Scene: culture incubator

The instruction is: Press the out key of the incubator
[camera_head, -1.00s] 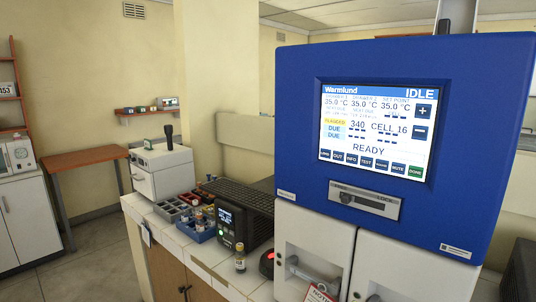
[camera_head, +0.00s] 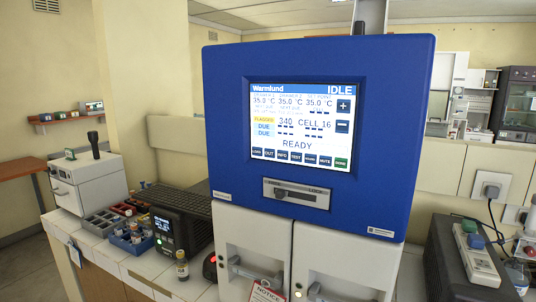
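The incubator (camera_head: 395,150) has a blue upper housing and white lower doors, and it stands at the middle of the view. Its screen (camera_head: 300,125) reads "Warmlund", "IDLE" and "READY". A row of small keys runs along the bottom of the screen. The OUT key (camera_head: 269,154) is dark blue, second from the left, between the LOAD key (camera_head: 257,152) and the INFO key (camera_head: 282,155). A green DONE key (camera_head: 341,163) ends the row at the right. Neither of my grippers shows in this view.
A lock slider panel (camera_head: 296,193) sits below the screen. On the bench to the left stand a black device (camera_head: 177,230), a small bottle (camera_head: 182,265) and a blue rack (camera_head: 132,240). A power strip (camera_head: 478,255) lies on a dark box at the right. Space before the screen looks clear.

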